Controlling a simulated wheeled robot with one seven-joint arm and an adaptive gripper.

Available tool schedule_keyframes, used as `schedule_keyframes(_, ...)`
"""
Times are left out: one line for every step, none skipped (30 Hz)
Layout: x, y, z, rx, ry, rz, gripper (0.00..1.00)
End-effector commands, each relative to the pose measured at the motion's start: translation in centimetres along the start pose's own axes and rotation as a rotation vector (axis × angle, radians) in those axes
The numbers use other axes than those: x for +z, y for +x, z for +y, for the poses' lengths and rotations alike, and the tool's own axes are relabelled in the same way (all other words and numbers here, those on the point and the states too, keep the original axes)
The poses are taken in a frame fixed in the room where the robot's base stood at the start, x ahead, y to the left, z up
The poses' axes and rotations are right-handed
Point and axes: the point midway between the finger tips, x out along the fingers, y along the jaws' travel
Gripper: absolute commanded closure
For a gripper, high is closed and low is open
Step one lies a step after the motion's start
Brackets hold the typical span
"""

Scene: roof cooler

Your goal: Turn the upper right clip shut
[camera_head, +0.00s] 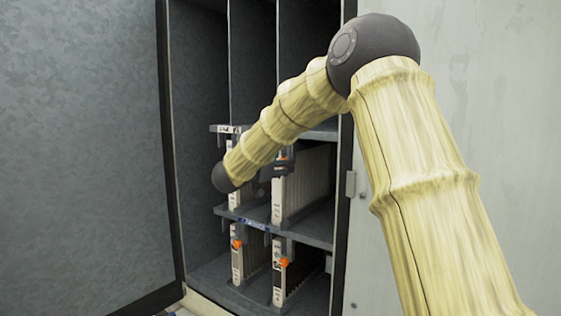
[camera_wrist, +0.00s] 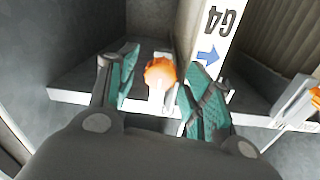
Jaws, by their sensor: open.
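The upper right clip (camera_head: 283,154) shows as a small orange spot at the top of the upper right filter (camera_head: 279,200), partly hidden by my gripper (camera_head: 274,170). In the wrist view an orange clip knob (camera_wrist: 160,72) on a pale stem appears between the fingers of my gripper (camera_wrist: 161,66). The fingers are open, with green pads on both sides of the knob; I cannot tell whether they touch it. A white filter edge (camera_wrist: 218,35) with "G4" and a blue arrow stands just right of the knob.
Two orange clips, lower left (camera_head: 236,244) and lower right (camera_head: 284,262), sit at the filters below. A shelf (camera_head: 310,224) separates the rows. The cabinet's open door (camera_head: 80,150) fills the left, and a pale panel (camera_head: 480,90) is at right.

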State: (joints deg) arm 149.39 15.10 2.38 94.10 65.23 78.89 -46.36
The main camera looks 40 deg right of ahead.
Motion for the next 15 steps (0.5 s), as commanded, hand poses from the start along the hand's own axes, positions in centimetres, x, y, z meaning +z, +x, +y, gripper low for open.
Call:
schedule_keyframes(0.02, 0.04, 0.0, 0.0, 0.0, 0.0, 0.5)
schedule_keyframes(0.03, 0.05, 0.0, 0.0, 0.0, 0.0, 0.5)
schedule_keyframes(0.05, 0.04, 0.0, 0.0, 0.0, 0.0, 0.5)
schedule_keyframes(0.04, 0.04, 0.0, 0.0, 0.0, 0.0, 0.5)
schedule_keyframes(0.05, 0.04, 0.0, 0.0, 0.0, 0.0, 0.5)
schedule_keyframes(0.05, 0.03, 0.0, 0.0, 0.0, 0.0, 0.5)
schedule_keyframes(0.05, 0.03, 0.0, 0.0, 0.0, 0.0, 0.51)
schedule_keyframes(0.05, 0.03, 0.0, 0.0, 0.0, 0.0, 0.57)
schedule_keyframes(0.05, 0.02, 0.01, 0.0, 0.0, 0.0, 0.64)
schedule_keyframes(0.05, 0.02, 0.01, 0.0, 0.0, 0.0, 0.7)
schedule_keyframes(0.05, 0.02, 0.01, 0.0, 0.0, 0.0, 0.75)
schedule_keyframes(0.04, 0.02, 0.0, 0.0, 0.0, 0.0, 0.82)
schedule_keyframes(0.04, 0.02, 0.01, 0.0, 0.0, 0.0, 0.88)
schedule_keyframes(0.04, 0.02, 0.01, 0.0, 0.0, 0.0, 0.93)
schedule_keyframes(0.04, 0.02, 0.01, 0.0, 0.0, 0.0, 0.96)
